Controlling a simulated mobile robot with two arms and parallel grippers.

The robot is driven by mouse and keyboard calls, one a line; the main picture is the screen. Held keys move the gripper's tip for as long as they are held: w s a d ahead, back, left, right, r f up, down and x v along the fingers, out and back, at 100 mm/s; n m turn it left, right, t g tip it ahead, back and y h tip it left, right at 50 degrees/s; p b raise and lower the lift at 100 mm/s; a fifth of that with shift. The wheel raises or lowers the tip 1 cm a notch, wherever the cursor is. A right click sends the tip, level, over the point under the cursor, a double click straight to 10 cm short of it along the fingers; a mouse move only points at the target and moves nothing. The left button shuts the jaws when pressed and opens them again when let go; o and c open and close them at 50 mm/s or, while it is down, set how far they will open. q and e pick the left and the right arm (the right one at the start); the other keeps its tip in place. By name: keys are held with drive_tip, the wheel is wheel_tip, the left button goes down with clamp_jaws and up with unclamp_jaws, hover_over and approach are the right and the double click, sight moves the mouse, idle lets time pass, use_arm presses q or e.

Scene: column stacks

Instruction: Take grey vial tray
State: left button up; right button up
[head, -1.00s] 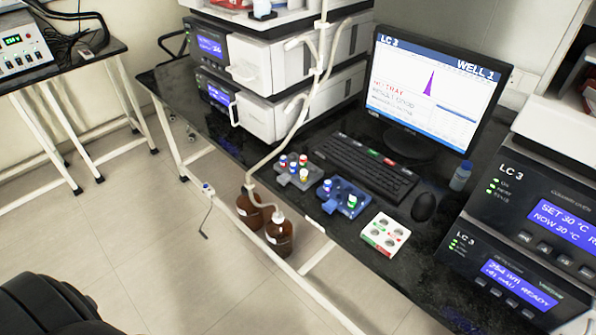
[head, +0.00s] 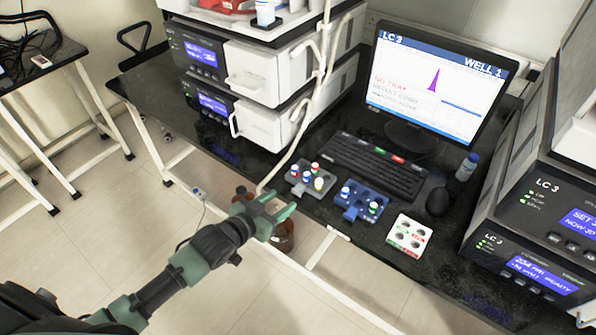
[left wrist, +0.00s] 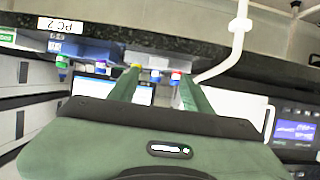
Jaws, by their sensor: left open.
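The grey vial tray (head: 303,184) sits near the front edge of the black bench and holds several vials with red, blue and white caps. My left gripper (head: 279,203) is open and empty, just in front of the tray at the bench's front edge, apart from it. My right gripper is not in view.
A blue vial tray (head: 352,207) stands right of the grey one, then a white block with wells (head: 409,233). A keyboard (head: 378,165) lies behind.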

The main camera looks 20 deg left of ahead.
sight(296, 191)
use_arm(q)
drive_tip(key=x, duration=0.7)
drive_tip(key=shift+w+d+r, duration=0.15)
drive_tip(key=shift+r, duration=0.05)
drive_tip(key=shift+w+d+f, duration=0.1)
drive_tip(key=shift+w, duration=0.1)
drive_tip(key=shift+c, duration=0.6)
clamp_jaws()
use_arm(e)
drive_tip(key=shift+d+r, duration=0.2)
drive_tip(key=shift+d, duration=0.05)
